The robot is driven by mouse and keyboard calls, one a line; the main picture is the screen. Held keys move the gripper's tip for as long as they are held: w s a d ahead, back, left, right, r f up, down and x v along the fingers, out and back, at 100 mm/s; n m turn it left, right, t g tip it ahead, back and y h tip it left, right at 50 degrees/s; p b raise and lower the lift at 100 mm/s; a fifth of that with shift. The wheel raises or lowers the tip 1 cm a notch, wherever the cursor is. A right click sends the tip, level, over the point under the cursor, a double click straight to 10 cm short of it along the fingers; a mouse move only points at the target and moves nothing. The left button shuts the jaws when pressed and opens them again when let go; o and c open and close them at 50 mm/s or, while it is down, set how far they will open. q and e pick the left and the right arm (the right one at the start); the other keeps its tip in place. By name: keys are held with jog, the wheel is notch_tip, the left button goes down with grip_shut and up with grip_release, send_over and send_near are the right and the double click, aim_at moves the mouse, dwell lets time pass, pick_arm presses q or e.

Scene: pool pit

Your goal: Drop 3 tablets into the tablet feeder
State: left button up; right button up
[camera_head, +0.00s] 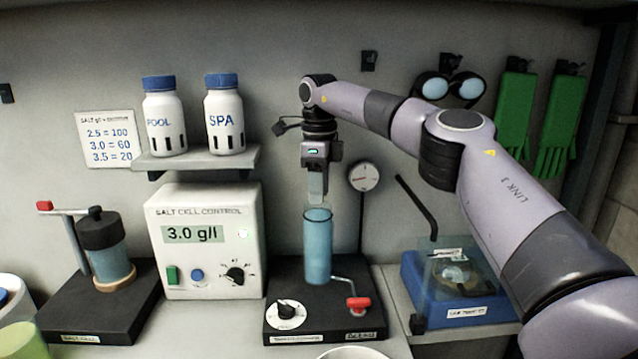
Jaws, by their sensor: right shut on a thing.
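The tablet feeder looks to be the clear blue upright tube (317,250) on a black base (325,318), with a dial and a red-handled valve. Its label is too small to read. My right gripper (317,198) points straight down right above the tube's open top. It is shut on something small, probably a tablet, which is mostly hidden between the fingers. A blue tray (418,290) with a clear cover stands at the right; pale round shapes show inside, but I cannot tell if they are tablets. My left gripper is out of view.
A white control box (205,215) reading 3.0 g/l stands left of the feeder. POOL (164,120) and SPA (225,120) bottles stand on a shelf above it. A salt cell unit (107,255) stands at the far left. A round gauge (363,177) is close right of my gripper.

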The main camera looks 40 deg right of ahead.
dwell(0.4)
jog(key=o, duration=1.1)
jog(key=shift+r, duration=0.1)
jog(key=shift+r, duration=2.95)
